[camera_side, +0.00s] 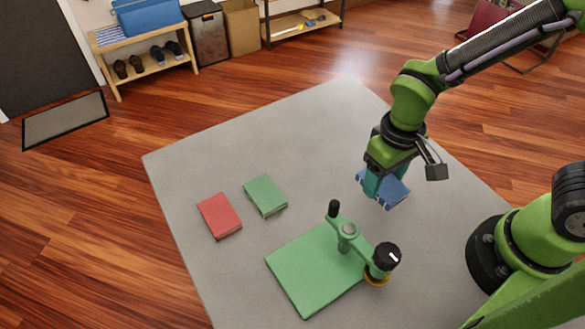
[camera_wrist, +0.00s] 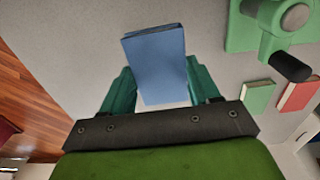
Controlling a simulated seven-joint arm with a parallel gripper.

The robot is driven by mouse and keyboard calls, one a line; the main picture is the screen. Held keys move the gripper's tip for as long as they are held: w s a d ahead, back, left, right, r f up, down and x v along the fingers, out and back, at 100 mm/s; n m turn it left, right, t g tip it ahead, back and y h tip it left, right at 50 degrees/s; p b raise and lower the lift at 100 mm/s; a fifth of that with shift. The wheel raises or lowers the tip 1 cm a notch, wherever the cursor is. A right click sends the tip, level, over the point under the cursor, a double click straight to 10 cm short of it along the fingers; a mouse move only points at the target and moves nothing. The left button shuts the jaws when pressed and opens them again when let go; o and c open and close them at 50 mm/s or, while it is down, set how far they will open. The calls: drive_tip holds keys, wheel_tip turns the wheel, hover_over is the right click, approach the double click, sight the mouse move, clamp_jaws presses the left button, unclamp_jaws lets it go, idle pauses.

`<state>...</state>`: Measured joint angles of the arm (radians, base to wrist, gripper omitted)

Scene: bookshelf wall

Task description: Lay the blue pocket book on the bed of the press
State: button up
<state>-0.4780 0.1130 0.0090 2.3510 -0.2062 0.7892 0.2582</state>
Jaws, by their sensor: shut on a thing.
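The blue pocket book (camera_side: 392,190) is held by my gripper (camera_side: 374,184) above the grey table, to the upper right of the press in the side view. In the wrist view the blue book (camera_wrist: 158,62) sits between the two teal fingers of my gripper (camera_wrist: 162,88), which are shut on it. The green press has a flat bed (camera_side: 307,272), bare on its left part. An arm with a dark handle and a black knob (camera_side: 387,256) stands at the bed's right side. Part of the press (camera_wrist: 241,30) also shows at the wrist view's top right.
A red book (camera_side: 219,215) and a green book (camera_side: 265,195) lie flat on the grey table (camera_side: 290,135), left of the press. They also show in the wrist view as red (camera_wrist: 299,96) and green (camera_wrist: 258,96). The far half of the table is clear.

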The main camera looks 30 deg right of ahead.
wheel_tip(320, 180, up, 11)
hover_over(309, 270)
wheel_tip(309, 270, down, 11)
drive_tip(key=shift+r, duration=0.1)
drive_tip(key=shift+f, duration=2.35)
drive_tip(key=o, duration=1.1)
drive_tip(key=shift+f, duration=0.15)
drive_tip(key=shift+c, duration=0.2)
